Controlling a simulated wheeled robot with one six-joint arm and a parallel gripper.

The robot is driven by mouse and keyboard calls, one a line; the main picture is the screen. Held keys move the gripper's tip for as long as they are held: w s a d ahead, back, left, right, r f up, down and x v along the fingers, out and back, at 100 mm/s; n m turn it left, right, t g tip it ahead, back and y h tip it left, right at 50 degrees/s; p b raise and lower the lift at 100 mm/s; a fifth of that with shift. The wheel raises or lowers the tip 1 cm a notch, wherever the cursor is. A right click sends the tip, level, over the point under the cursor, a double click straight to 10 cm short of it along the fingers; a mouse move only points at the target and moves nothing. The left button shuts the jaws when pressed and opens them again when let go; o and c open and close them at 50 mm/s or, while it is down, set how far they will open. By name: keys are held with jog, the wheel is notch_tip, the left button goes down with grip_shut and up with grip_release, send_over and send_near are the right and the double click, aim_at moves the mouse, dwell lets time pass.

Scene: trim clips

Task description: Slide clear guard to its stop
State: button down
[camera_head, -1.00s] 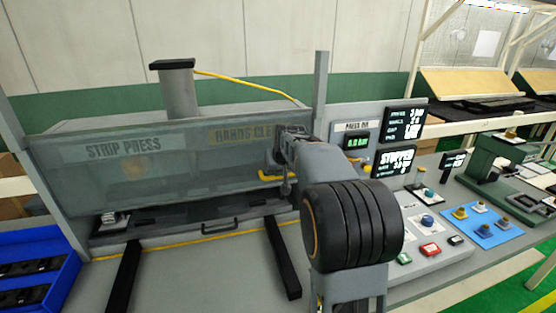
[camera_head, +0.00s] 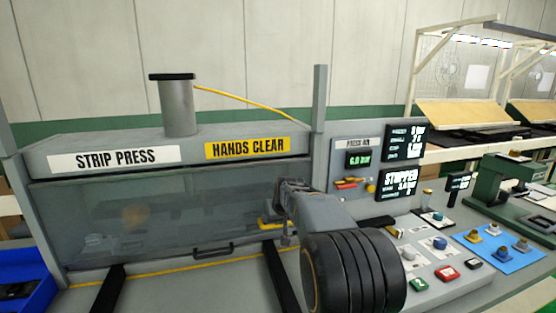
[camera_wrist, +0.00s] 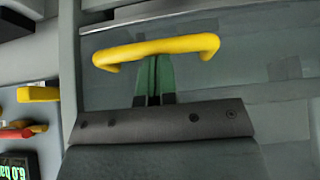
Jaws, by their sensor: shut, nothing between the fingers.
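The clear guard (camera_head: 170,220) is a tinted see-through panel across the front of the strip press, below its labels. Its yellow handle (camera_head: 277,224) is at the panel's right end, partly hidden behind my wrist. In the wrist view, the handle (camera_wrist: 155,48) crosses the upper middle as a bar with bent ends. My gripper (camera_wrist: 154,62) is shut and empty, its green fingers together with their tips at the bar's lower side. I cannot tell whether they touch it. The guard's lower edge lies near the press bed; contact with a stop cannot be made out.
A control panel (camera_head: 440,268) with buttons and a screen reading STOPPED (camera_head: 401,184) stand to the right. A blue bin (camera_head: 28,280) is at the left edge. Two dark rails (camera_head: 281,280) run forward from the press. A blue mat with small parts (camera_head: 490,243) lies at far right.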

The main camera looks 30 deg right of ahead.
jog(key=shift+s+f, duration=0.1)
jog(key=shift+f, duration=0.25)
jog(key=r+p, duration=0.2)
jog(key=r, duration=0.1)
jog(key=r+p, duration=0.1)
jog(key=r, duration=0.1)
jog(key=shift+w+d+r, duration=0.1)
jog(key=shift+w+r, duration=0.1)
jog(key=shift+w, duration=0.15)
jog(key=v, duration=0.9)
jog(key=s+a+f+g, duration=0.1)
jog(key=s+a+f, duration=0.4)
jog(key=s, duration=0.2)
jog(key=s+a+f+n+g, duration=0.1)
jog(key=s+a+f, duration=0.4)
jog(key=s, duration=0.3)
jog(key=s+a+f+n+g+y, duration=0.1)
jog(key=s+a+f, duration=0.4)
jog(key=s, duration=0.2)
jog(key=shift+s+f+b, duration=0.15)
jog(key=shift+f+b, duration=0.15)
jog(key=shift+f, duration=0.05)
